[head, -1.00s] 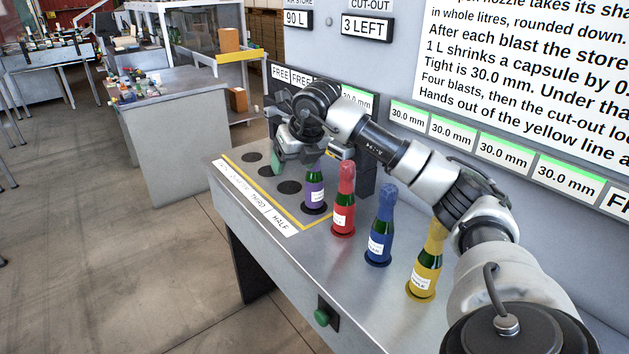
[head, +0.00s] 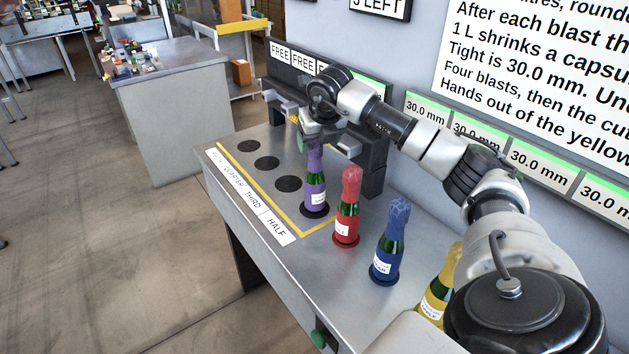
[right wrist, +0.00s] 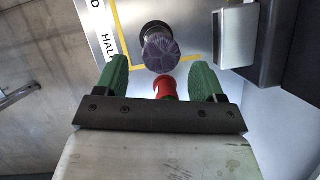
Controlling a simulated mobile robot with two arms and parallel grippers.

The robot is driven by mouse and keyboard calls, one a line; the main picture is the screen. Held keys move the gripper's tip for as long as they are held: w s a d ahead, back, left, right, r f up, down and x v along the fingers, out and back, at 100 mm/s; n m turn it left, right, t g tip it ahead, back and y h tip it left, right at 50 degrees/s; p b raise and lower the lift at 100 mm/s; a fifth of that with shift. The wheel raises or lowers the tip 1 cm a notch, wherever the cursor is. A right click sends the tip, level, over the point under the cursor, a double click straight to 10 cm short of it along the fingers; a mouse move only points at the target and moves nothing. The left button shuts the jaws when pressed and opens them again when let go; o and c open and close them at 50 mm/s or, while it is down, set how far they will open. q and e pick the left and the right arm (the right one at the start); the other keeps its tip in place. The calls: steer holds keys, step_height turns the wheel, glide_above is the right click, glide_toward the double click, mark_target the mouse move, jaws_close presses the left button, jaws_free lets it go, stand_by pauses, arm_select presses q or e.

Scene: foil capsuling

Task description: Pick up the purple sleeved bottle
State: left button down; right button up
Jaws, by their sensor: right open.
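The purple sleeved bottle (head: 315,188) stands upright on a dark round spot at the near end of a row, by the word HALF. In the right wrist view its purple top (right wrist: 161,50) shows from above, beyond and between the green fingers. My right gripper (head: 317,138) is above the bottle's top in the head view, its fingertips mostly hidden there. In the right wrist view the right gripper (right wrist: 161,76) is open with nothing between its fingers. My left gripper is not in view.
A red bottle (head: 347,207), a blue bottle (head: 389,242) and a yellow bottle (head: 439,285) stand in a line nearer me. The red top (right wrist: 165,87) shows close to the fingers. Dark nozzle housings (head: 372,160) stand behind. Three empty spots lie farther along.

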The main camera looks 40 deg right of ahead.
mark_target(315, 151)
steer(key=p+x, duration=0.2)
steer(key=x, duration=0.1)
steer(key=shift+w+d+f, duration=0.1)
steer(key=shift+w+f, duration=0.1)
steer(key=shift+f, duration=0.1)
steer(key=shift+w+f, duration=0.1)
steer(key=shift+f, duration=0.5)
steer(key=shift+w, duration=0.1)
steer(key=shift+c, duration=0.8)
steer(key=c, duration=0.5)
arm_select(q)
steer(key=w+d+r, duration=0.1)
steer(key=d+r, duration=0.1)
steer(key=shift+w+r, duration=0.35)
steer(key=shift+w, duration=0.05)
arm_select(e)
jaws_close()
